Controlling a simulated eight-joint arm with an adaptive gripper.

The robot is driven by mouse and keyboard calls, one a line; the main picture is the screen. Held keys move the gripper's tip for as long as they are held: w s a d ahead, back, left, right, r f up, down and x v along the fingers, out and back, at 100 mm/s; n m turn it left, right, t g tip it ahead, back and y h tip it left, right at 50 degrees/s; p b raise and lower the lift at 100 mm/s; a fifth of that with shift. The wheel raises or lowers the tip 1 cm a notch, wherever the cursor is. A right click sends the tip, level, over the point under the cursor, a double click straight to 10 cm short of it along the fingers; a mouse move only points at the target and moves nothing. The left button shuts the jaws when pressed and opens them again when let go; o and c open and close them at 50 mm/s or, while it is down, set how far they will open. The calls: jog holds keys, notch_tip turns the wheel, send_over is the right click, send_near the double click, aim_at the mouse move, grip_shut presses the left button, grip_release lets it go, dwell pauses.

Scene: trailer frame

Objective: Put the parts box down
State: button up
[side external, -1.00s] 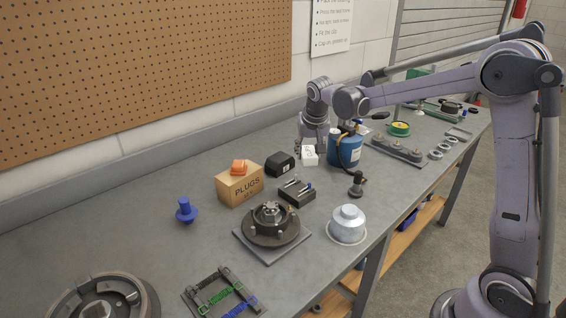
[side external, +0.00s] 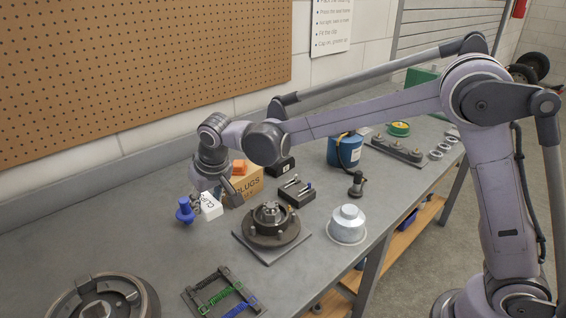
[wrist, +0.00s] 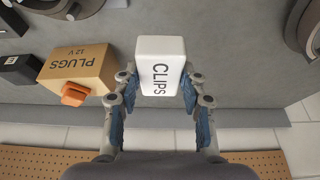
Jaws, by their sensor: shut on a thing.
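My gripper is shut on the box. I cannot tell whether the box's underside touches the bench.
The cardboard PLUGS carton (side external: 252,185) with an orange piece (side external: 239,168) on top stands just right of my gripper. A dark round hub on a plate (side external: 270,222) lies in front.

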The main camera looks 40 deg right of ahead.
jog(key=a+f, duration=0.2)
jog(key=a, duration=0.1)
jog(key=a+f, duration=0.2)
jog(key=a, duration=0.1)
jog(key=a+f, duration=0.1)
jog(key=a, duration=0.2)
jog(key=shift+w+a+f, duration=0.25)
jog(key=shift+f, duration=0.15)
jog(key=shift+a+f, duration=0.1)
jog(key=shift+f, duration=1.95)
jog(key=shift+f, duration=0.1)
jog(key=o, duration=1.1)
jog(key=shift+o, duration=0.2)
